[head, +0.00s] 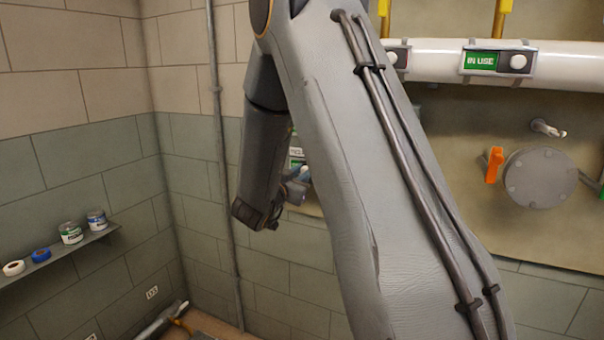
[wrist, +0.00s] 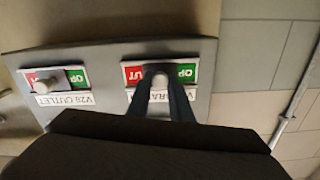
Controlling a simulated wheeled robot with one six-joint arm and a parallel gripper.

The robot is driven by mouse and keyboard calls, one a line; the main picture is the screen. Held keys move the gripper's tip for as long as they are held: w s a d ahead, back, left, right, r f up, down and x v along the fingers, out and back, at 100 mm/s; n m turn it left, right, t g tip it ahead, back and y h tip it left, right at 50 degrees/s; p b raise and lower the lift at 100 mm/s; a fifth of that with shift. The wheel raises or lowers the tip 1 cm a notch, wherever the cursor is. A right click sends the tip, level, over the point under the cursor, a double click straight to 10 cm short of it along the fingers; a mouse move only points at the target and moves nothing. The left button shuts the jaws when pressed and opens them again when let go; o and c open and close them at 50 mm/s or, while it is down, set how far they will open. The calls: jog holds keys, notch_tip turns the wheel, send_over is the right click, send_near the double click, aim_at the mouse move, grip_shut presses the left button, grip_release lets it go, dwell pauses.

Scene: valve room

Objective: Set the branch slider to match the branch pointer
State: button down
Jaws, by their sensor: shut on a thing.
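In the wrist view, the branch slider's white knob (wrist: 158,82) stands between the two fingers of my gripper (wrist: 160,100), which is shut on it. The knob is near the middle of its plate, with red showing on the left and green on the right. Its label (wrist: 190,98) appears upside down and is partly hidden by the fingers. In the head view, my gripper (head: 296,188) is partly hidden behind my arm, in front of the small slider panel (head: 296,153). I cannot identify the branch pointer; an orange handle (head: 494,165) shows at the right.
A second slider, labelled outlet (wrist: 62,99), sits left of the held one on the same panel. A white pipe (head: 430,60) carries an "IN USE" slider plate (head: 497,61). A shelf (head: 60,254) with small cans and tape rolls is on the left wall.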

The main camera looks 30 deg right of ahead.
jog(key=shift+s+d, duration=1)
jog(key=shift+s, duration=0.3)
jog(key=c, duration=1.6)
grip_release()
jog(key=shift+s+d, duration=0.1)
jog(key=shift+d, duration=0.05)
jog(key=shift+o, duration=0.2)
jog(key=b+v, duration=0.1)
jog(key=v, duration=0.7)
jog(key=shift+b, duration=0.3)
